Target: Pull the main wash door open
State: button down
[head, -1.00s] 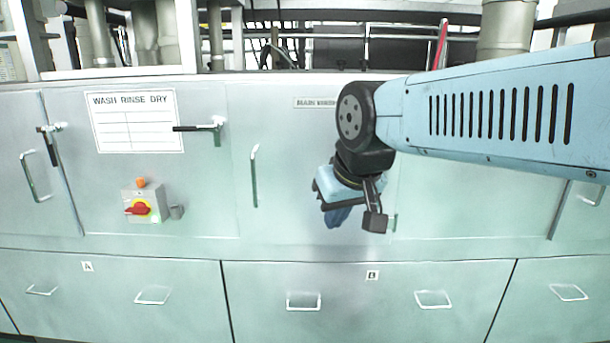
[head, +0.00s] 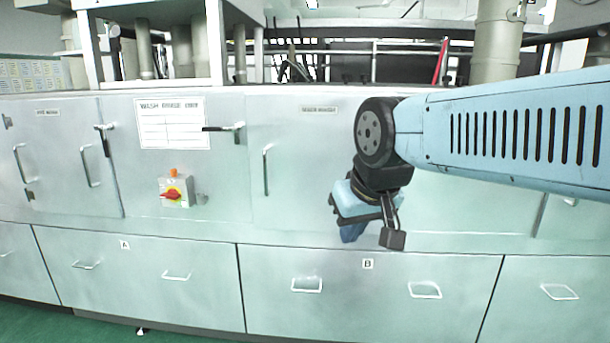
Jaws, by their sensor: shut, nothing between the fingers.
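The main wash door (head: 310,155) is a pale green-grey panel in the cabinet front, in the middle of the head view. It looks shut, flush with its neighbours. Its small label (head: 320,109) is near the top, blurred. A slim upright bar handle (head: 266,170) is near its left edge. My gripper (head: 353,229), blue and black, hangs pointing down in front of the door, to the right of the handle and apart from it. It is shut and empty. My arm hides the right part of the door.
Left of the door is a panel with a WASH RINSE DRY sign (head: 173,122), a lever latch (head: 224,130) and a red switch box (head: 174,191). Drawers A (head: 130,285) and B (head: 360,298) with protruding handles run below. Green floor (head: 100,328) shows at lower left.

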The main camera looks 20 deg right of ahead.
aim_at(299, 146)
jog(key=z, duration=0.4)
jog(key=i, duration=0.5)
jog(key=u, duration=0.1)
jog(key=k, duration=1.2)
jog(key=z, duration=0.35)
jog(key=i, duration=1.55)
jog(key=u, duration=0.5)
